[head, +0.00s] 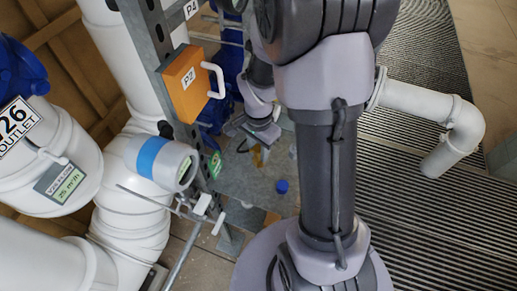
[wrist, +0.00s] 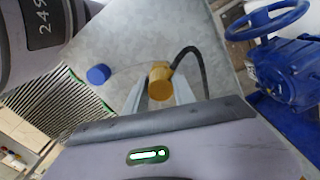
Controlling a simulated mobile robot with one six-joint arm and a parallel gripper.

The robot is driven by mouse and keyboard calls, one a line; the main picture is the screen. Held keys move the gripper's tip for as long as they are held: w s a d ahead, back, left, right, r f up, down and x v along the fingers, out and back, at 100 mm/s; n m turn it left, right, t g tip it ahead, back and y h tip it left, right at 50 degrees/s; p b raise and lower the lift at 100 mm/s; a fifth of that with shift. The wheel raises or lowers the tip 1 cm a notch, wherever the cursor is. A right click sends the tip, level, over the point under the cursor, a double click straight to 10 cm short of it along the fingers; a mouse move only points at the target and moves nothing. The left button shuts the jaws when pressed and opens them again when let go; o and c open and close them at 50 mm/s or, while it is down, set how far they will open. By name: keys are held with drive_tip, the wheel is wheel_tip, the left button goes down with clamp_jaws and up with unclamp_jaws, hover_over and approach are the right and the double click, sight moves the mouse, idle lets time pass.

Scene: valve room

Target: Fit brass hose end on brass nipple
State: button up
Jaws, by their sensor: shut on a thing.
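The brass hose end (wrist: 160,82) shows in the wrist view as a short brass cylinder between the fingers of my gripper (wrist: 162,92). A black hose (wrist: 194,62) curves up and right from beside it. My gripper is shut on the hose end. In the head view my gripper (head: 262,146) is small and partly hidden behind my arm, with a small brass-coloured patch (head: 257,157) below it. I cannot make out the brass nipple in either view.
A blue round cap (wrist: 98,74) lies on a grey surface (wrist: 150,30); it also shows in the head view (head: 281,186). A blue valve handwheel (wrist: 268,20) stands right in the wrist view. An orange P2 box (head: 186,84) and white pipes (head: 130,180) stand left in the head view.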

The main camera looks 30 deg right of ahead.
drive_tip(key=o, duration=1.2)
